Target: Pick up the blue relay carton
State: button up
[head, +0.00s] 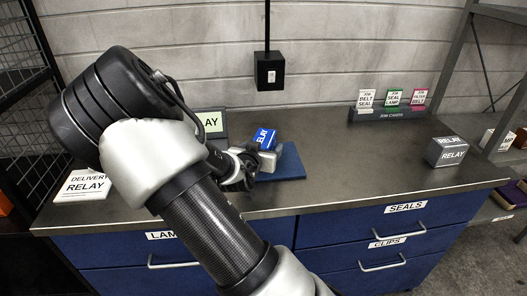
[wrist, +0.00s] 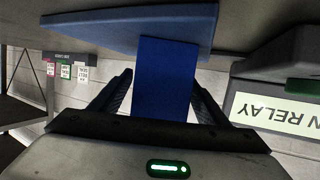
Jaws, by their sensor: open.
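The blue relay carton (head: 265,137) stands at the back middle of the workbench by the blue mat (head: 290,171); its white lettering is partly hidden by my arm. My gripper (head: 262,160) is beside it, low over the mat. In the wrist view, which looks upside down, the carton (wrist: 165,75) shows as a plain blue face between the two open fingers (wrist: 160,98). The blue mat (wrist: 95,30) crosses the top of that view. The fingers stand apart from the carton's sides; I cannot tell how deep it sits between them.
A grey relay carton (head: 447,153) stands at the bench's right. A job card rack (head: 391,115) is at the back. A relay sign (head: 212,122) stands behind my arm, and a delivery relay plate (head: 82,187) lies at the left. The bench middle right is clear.

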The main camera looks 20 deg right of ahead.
jog(key=shift+w, duration=0.1)
jog(key=c, duration=1.3)
